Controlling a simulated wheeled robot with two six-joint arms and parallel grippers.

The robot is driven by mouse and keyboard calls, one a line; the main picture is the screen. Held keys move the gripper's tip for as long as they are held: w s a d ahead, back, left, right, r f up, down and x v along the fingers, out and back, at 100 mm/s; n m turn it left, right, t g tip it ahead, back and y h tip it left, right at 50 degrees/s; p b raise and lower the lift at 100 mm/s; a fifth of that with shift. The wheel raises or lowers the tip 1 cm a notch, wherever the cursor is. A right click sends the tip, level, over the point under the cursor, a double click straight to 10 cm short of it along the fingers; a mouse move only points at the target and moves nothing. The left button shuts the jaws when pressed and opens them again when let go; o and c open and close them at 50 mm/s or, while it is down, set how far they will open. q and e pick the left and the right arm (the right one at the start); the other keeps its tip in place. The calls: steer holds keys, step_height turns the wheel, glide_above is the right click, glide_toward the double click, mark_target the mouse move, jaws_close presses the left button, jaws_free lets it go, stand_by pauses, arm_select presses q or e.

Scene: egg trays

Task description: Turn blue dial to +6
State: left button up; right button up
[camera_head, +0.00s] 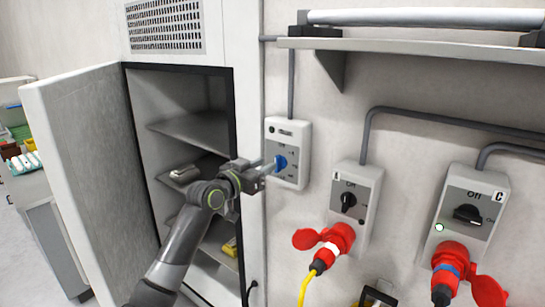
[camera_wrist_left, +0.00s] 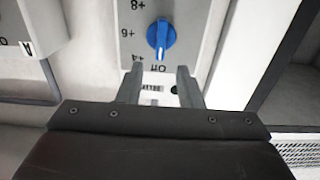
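The blue dial (camera_head: 281,162) is on a grey-white control box (camera_head: 288,128) on the wall, right of the open cabinet. In the left wrist view the blue dial (camera_wrist_left: 161,37) shows upside down, with +8, +6, +4 and Off labels around it. Its ridge lines up with the Off label, at the lower side in that view. My left gripper (camera_head: 270,165) is in front of the box. In the left wrist view my left gripper (camera_wrist_left: 158,72) is open and empty, with its two fingertips apart and the dial just beyond them. My right gripper is not in view.
An open cabinet (camera_head: 130,150) with shelves stands left of the box. Box A (camera_head: 357,183) and box C (camera_head: 472,200), with black knobs and red plugs, are to the right. A shelf (camera_head: 430,47) juts out above. A yellow cable hangs below.

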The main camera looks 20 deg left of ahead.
mark_target(275, 159)
arm_select(q)
steer(key=shift+p+x, duration=0.55)
steer(key=shift+x, duration=1.85)
steer(key=shift+c, duration=0.2)
jaws_close()
